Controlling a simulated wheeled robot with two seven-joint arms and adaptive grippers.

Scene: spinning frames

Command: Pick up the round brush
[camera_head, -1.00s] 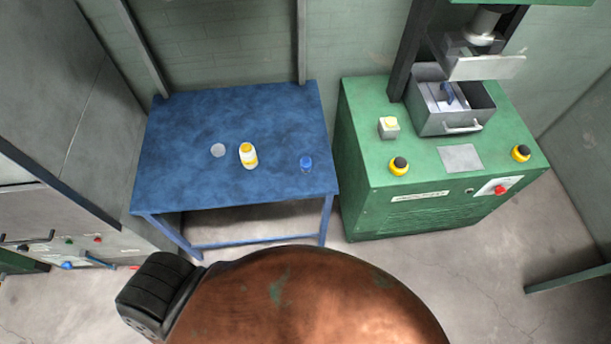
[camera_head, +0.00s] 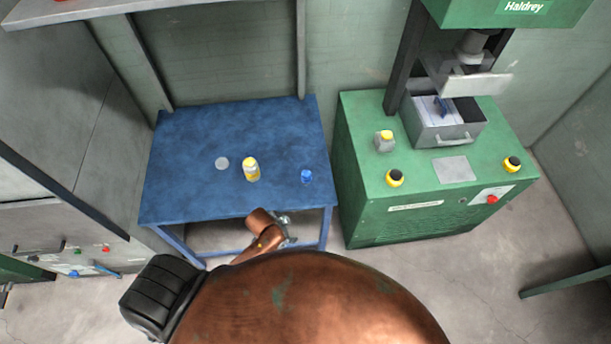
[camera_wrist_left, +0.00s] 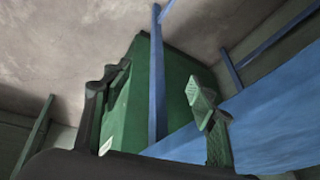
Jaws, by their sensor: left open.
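I cannot make out a round brush for certain in either view. A small blue object (camera_head: 442,106) lies in the grey metal drawer (camera_head: 462,134) on the green press; it is too small to tell what it is. My left gripper (camera_head: 287,231) shows in the head view at the front edge of the blue table, beyond my copper-coloured arm. In the left wrist view my left gripper (camera_wrist_left: 155,98) has its two fingers wide apart with nothing between them; the green press and a blue table leg show behind. My right gripper is not in view.
The blue table (camera_head: 190,190) bears a pale disc (camera_head: 222,163), a yellow-and-white bottle (camera_head: 251,169) and a small blue container (camera_head: 306,176). The green press (camera_head: 400,225) stands to its right, with a yellow-capped grey bottle (camera_head: 384,142) on top. A grey cabinet (camera_head: 50,120) is at the left.

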